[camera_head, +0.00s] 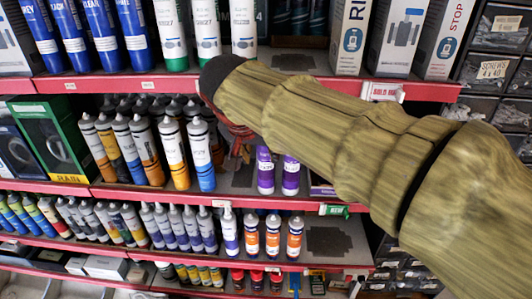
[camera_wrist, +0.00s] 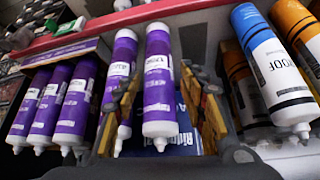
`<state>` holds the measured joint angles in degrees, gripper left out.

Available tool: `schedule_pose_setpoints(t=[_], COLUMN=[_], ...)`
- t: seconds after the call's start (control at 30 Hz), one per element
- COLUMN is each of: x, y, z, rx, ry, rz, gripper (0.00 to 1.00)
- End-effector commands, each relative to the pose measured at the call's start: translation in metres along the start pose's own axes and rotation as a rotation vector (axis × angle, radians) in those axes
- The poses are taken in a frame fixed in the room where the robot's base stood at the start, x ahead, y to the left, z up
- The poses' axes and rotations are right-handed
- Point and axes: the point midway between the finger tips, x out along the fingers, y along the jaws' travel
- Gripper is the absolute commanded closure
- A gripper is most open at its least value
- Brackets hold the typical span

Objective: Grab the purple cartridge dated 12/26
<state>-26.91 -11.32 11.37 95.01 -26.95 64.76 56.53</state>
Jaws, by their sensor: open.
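Two purple cartridges, one on the left (camera_wrist: 120,72) and one on the right (camera_wrist: 158,88), stand ahead of my gripper (camera_wrist: 164,112) in the wrist view, which looks upside down. The right one shows between the open fingers, with nothing clamped; the left one is partly covered by the left finger. More purple cartridges (camera_wrist: 72,105) stand further left. Their label dates are too small to read. In the head view, two purple cartridges (camera_head: 265,171) (camera_head: 290,176) show on the middle shelf, right of my gripper (camera_head: 240,150), which my arm partly hides.
A blue-and-white cartridge (camera_wrist: 272,70) and orange ones stand right of my gripper in the wrist view. The red shelf edge (camera_head: 330,207) runs below the purple cartridges in the head view. Upper-shelf bottles (camera_head: 205,35) stand above my gripper. A bare dark mat (camera_head: 330,240) lies on the lower shelf.

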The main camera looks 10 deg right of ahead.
Motion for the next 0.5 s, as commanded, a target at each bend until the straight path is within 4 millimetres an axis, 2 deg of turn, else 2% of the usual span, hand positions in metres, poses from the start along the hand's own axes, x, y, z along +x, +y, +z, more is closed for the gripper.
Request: schedule_pose_setpoints(t=[0.5], x=[0.062], y=[0.003], z=[-0.004], rx=[0.0], ry=[-0.004], rz=[0.002], gripper=[0.58])
